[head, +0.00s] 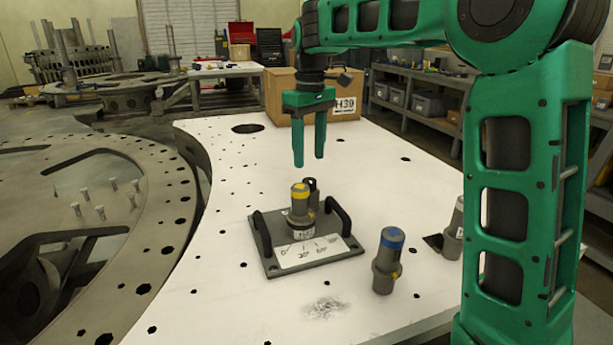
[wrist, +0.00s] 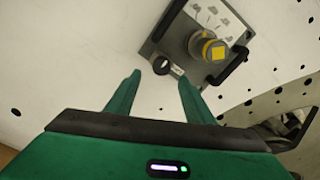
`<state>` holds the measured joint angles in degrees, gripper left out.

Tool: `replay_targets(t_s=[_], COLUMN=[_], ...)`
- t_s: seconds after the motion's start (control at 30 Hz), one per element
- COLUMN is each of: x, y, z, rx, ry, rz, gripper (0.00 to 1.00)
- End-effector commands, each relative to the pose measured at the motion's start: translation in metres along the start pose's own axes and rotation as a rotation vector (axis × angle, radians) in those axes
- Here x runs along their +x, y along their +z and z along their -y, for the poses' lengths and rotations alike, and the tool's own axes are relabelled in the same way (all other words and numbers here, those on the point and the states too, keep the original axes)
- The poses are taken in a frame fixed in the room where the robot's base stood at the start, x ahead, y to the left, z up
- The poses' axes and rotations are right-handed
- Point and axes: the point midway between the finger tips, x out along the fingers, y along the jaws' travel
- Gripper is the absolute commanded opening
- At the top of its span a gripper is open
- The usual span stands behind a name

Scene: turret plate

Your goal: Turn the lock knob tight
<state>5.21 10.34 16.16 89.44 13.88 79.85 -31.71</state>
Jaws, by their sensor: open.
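A grey turret plate (head: 265,240) with two black handles lies on the white table. A grey cylinder with a yellow top (head: 300,192) stands upright on it; it also shows in the wrist view (wrist: 213,50). A small dark round post (head: 314,188), perhaps the lock knob, stands just behind that cylinder, partly hidden by it. In the wrist view this dark round top (wrist: 161,65) lies at the plate's near corner, just beyond my fingertips. My gripper (head: 309,161) is open and empty, pointing down above the plate, with a gap between its fingertips and the post.
A grey cylinder with a blue top (head: 388,262) stands on the table right of the plate. Another grey cylinder (head: 453,232) stands further right, partly behind my arm. A cardboard box (head: 285,103) is at the table's back. The white table (head: 225,190) left of the plate is clear.

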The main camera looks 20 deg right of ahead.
Motion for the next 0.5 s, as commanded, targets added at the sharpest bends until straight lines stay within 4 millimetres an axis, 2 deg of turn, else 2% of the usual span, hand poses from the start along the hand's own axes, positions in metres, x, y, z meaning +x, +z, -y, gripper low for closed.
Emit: replay_targets(t_s=[0.03, 0.2, 0.4, 0.5], x=[0.011, 0.039, 0.06, 0.065], y=[0.001, 0.0, 0.0, 0.0], z=[-0.001, 0.001, 0.001, 0.002], rx=[0.001, -0.001, 0.0, -0.001], ry=[-0.002, -0.002, -0.001, -0.001], rz=[0.003, 0.002, 0.001, 0.0], gripper=[0.48, 0.48, 0.48, 0.48])
